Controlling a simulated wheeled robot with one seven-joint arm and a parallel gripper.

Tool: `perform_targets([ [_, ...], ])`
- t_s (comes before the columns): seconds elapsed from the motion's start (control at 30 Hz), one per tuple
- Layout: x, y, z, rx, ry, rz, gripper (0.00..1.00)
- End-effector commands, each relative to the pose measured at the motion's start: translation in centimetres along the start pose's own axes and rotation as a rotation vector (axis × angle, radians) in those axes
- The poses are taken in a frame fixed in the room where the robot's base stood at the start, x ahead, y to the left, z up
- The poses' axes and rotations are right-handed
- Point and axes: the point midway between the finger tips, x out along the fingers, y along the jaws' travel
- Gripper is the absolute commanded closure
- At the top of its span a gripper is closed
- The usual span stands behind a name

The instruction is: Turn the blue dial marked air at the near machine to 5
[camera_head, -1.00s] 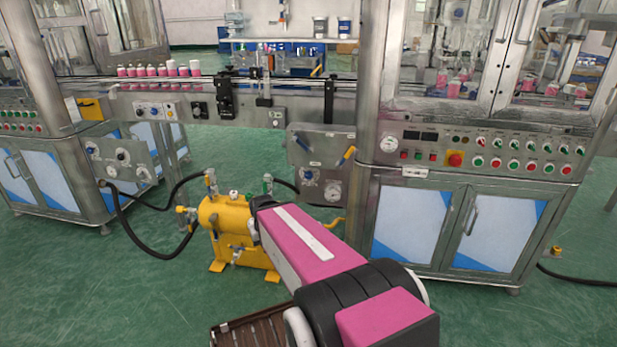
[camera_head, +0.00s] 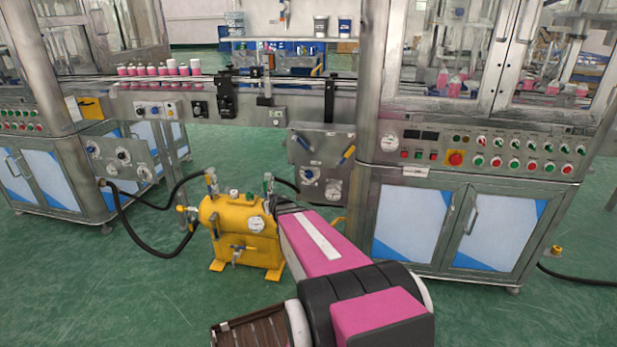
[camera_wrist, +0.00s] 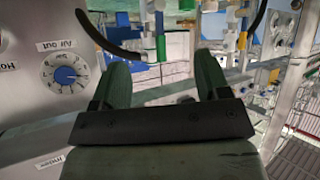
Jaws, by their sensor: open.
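The blue dial (camera_wrist: 66,75) sits on a white numbered face on a grey metal panel at the left of the wrist view. The panel and its lettering appear upside down there, with a label that seems to read "Air Out" beside the dial. The number it points to is too small to read. In the head view a small blue dial (camera_head: 309,174) shows on the near machine's side panel (camera_head: 302,155). My gripper (camera_wrist: 162,80) is open and empty, its two dark green fingers apart. The dial is to the left of the fingers, not between them. My arm hides the gripper in the head view.
A yellow tank (camera_head: 238,217) with valves and a black hose (camera_head: 135,235) stands left of my arm. The machine's cabinet (camera_head: 420,225) is on the right. Green floor is open in front.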

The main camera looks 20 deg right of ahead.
Motion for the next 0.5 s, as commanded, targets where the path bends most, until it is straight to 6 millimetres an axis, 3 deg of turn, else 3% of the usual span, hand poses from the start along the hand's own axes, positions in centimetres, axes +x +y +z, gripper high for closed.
perform_targets([
  [0.03,1.4,1.9,-0.7,-0.004,0.067,0.058,0.31],
  [0.1,2.3,4.5,-1.6,-0.013,0.157,0.152,0.31],
  [0.3,3.1,11.6,-2.8,-0.044,0.330,0.435,0.31],
  [0.5,2.5,15.3,-2.7,-0.062,0.389,0.606,0.31],
])
